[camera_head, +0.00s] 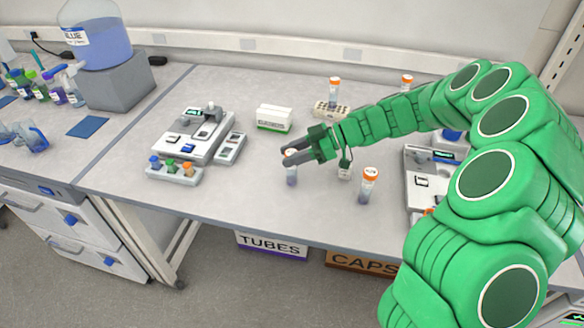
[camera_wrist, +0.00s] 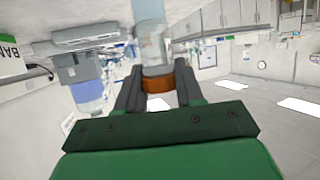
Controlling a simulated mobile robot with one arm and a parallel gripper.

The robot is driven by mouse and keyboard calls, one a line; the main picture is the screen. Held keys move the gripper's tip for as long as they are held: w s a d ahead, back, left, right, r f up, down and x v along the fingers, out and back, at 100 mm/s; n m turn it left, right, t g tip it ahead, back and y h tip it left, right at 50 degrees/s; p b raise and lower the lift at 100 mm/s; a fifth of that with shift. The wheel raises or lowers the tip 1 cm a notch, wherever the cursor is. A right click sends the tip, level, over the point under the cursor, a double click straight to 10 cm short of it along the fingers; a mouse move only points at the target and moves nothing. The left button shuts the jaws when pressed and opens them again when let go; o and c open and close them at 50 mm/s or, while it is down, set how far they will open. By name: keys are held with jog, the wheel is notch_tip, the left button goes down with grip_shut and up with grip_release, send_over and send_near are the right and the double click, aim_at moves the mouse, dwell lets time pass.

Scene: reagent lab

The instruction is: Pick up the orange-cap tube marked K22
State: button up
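Orange-capped tubes stand on the bench. One tube (camera_head: 291,174) is upright at my gripper (camera_head: 290,155), with its top between the fingers; its lower end is at or near the bench surface. In the wrist view its orange-brown cap (camera_wrist: 157,84) lies between my fingers (camera_wrist: 158,88), close to both. I cannot tell whether they press on it. A second orange-capped tube (camera_head: 368,186) stands at the front, right of my gripper. A third tube (camera_head: 334,92) stands at the white rack, and another (camera_head: 406,83) is farther right. I cannot read K22 on any tube.
A white instrument (camera_head: 190,132) and a holder with coloured caps (camera_head: 174,174) are on the left. A labelled box (camera_head: 273,118) and the rack (camera_head: 328,110) stand behind my gripper. Another instrument (camera_head: 421,183) is at right. The bench front left of the tube is clear.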

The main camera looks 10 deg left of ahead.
grip_shut()
